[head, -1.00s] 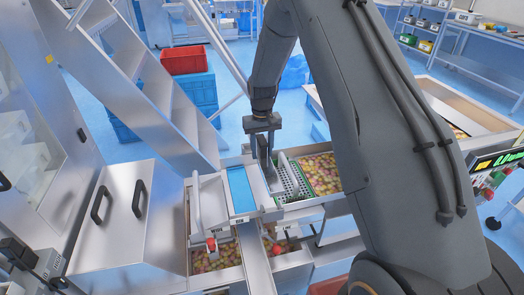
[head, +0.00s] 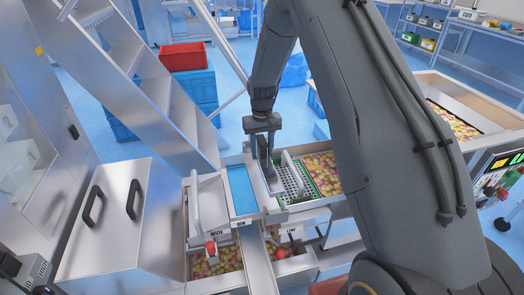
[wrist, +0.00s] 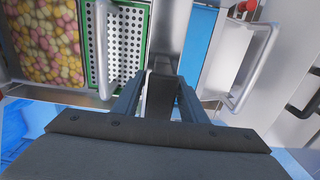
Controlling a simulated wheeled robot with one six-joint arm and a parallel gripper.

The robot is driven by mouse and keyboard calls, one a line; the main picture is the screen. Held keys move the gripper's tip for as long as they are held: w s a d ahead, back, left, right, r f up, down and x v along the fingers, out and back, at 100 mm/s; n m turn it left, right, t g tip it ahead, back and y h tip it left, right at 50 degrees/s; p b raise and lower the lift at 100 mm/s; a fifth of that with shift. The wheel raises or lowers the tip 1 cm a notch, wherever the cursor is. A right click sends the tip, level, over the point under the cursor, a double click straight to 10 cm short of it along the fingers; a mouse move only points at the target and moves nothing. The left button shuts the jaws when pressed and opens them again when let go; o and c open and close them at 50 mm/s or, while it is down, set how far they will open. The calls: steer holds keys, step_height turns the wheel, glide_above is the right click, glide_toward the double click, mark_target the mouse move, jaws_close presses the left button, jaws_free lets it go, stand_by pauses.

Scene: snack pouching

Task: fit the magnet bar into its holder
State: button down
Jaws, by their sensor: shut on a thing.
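My gripper (head: 262,150) is shut on a dark upright bar piece (wrist: 160,96), which I take to be the magnet bar. In the wrist view it sits between the two fingers. Beyond it, a smooth silver channel (wrist: 172,45) runs between the perforated tray and the blue strip; I take it for the holder. In the head view my gripper hangs low over this channel (head: 276,188). The bar's lower end is hidden, so I cannot tell whether it is seated or touching.
A perforated tray (head: 288,183) with a raised handle stands right of my gripper, with a candy bin (head: 322,172) beyond it. A blue strip (head: 241,190) and an upright pale handled plate (head: 194,205) lie left. A metal stair (head: 150,80) and red crate (head: 183,56) stand behind.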

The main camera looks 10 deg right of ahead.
steer(key=shift+f+b, duration=1.4)
steer(key=shift+f, duration=1.4)
steer(key=shift+f+b, duration=1)
steer(key=shift+f, duration=1.05)
steer(key=c, duration=1.1)
jaws_free()
steer(key=shift+o, duration=0.5)
steer(key=shift+s+f, duration=0.1)
